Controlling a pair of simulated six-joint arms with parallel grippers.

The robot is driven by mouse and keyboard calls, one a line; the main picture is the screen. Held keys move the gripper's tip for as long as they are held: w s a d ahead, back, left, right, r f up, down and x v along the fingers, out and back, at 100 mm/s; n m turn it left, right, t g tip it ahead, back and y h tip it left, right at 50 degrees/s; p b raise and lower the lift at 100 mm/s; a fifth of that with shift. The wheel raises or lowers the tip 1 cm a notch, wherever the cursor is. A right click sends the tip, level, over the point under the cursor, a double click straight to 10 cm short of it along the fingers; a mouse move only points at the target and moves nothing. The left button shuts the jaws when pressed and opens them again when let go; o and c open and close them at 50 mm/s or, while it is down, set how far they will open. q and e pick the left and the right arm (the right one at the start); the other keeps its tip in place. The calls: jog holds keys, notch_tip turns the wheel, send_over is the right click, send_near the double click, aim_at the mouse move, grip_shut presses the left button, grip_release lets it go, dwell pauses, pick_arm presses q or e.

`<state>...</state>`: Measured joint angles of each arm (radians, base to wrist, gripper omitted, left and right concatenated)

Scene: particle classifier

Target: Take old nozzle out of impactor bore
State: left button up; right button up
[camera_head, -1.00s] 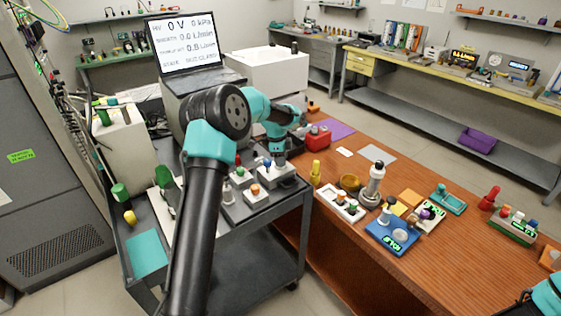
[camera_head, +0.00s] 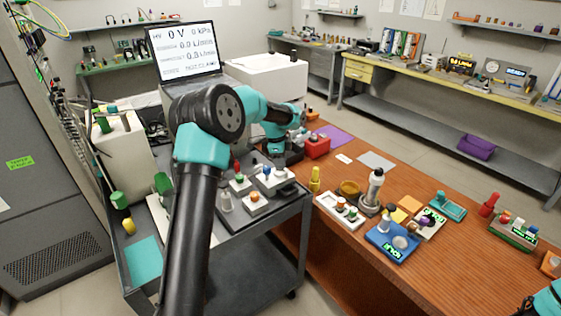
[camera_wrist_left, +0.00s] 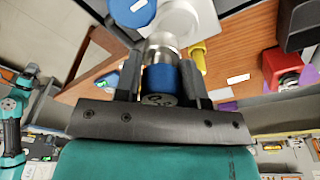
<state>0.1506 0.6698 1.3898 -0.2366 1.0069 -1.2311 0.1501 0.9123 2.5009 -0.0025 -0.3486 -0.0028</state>
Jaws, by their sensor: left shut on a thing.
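My left gripper (camera_head: 288,150) is at the cart's far right corner in the head view, small and partly hidden by its own wrist. In the left wrist view its two dark fingers (camera_wrist_left: 158,82) are shut on a nozzle with a blue band (camera_wrist_left: 159,78) and a silver metal body (camera_wrist_left: 160,48). Beyond the nozzle lies a pale grey round-edged part (camera_wrist_left: 195,20); I cannot tell whether the nozzle touches it. I cannot make out the impactor bore in either view. Only a teal piece of my right arm shows at the head view's lower right corner.
The grey cart (camera_head: 275,222) carries small blocks with coloured knobs. The wooden table (camera_head: 455,275) beside it holds a metal post (camera_head: 375,186), a blue device (camera_head: 392,243) and a red box (camera_head: 316,146). In the wrist view a yellow thing (camera_wrist_left: 197,56) is close beside the fingers.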

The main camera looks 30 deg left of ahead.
pick_arm(q)
jog(key=s+d+r, duration=0.1)
jog(key=s+d, duration=0.6)
jog(key=s, duration=0.5)
jog(key=shift+s+d+r, duration=0.2)
jog(key=shift+s+d, duration=0.05)
jog(key=shift+d, duration=0.05)
